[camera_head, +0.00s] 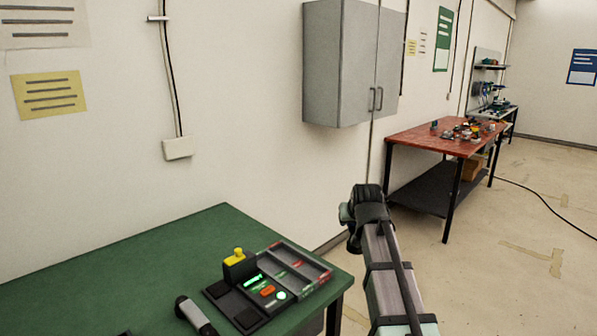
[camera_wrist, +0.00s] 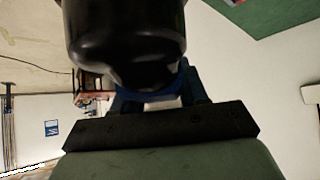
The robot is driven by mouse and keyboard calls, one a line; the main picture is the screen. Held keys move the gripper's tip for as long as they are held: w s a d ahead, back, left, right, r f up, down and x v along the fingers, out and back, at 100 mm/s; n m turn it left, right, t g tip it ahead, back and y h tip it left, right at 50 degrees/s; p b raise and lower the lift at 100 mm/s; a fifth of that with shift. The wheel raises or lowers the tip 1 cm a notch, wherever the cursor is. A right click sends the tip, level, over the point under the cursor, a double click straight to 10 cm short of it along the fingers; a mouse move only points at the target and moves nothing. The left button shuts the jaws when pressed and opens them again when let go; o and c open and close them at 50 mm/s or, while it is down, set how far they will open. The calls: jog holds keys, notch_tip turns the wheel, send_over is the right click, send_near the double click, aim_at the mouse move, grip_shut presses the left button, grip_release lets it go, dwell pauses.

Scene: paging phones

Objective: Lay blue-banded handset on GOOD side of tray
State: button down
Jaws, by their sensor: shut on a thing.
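In the wrist view my gripper (camera_wrist: 160,100) is shut on the blue-banded handset. The handset's black rounded end (camera_wrist: 125,40) fills the top of that view, and a blue band (camera_wrist: 158,92) shows at the fingers. In the head view my arm reaches up to the right of the green table, off its edge; the handset cannot be made out clearly there. The grey tray (camera_head: 318,285) lies near the table's right end, with small red and green markings inside. Its lettering is too small to read.
A dark console (camera_head: 225,300) with lit buttons sits against the tray's left side, with a yellow piece (camera_head: 236,257) behind it. Another handset, silver and black (camera_head: 195,316), lies left of the console. The green table (camera_head: 130,270) is clear at back left. A red bench (camera_head: 420,138) stands farther off.

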jog(key=w+a+f+n+g+y, duration=0.1)
jog(key=w+a+f+n+y, duration=0.1)
jog(key=a, duration=0.5)
jog(key=w+a+f+n+y, duration=0.2)
jog(key=a+f+n, duration=0.2)
jog(key=a+f, duration=0.3)
jog(key=w+a+f+n+g+y, duration=0.1)
jog(key=w+a+f+n+y, duration=0.1)
jog(key=a, duration=0.6)
notch_tip(320, 180, down, 3)
jog(key=shift+w+a+r+n+g, duration=0.2)
jog(key=shift+w+n+g, duration=0.1)
jog(key=shift+w+n, duration=0.15)
jog(key=shift+s, duration=0.1)
jog(key=shift+f, duration=3.35)
jog(key=shift+f, duration=0.55)
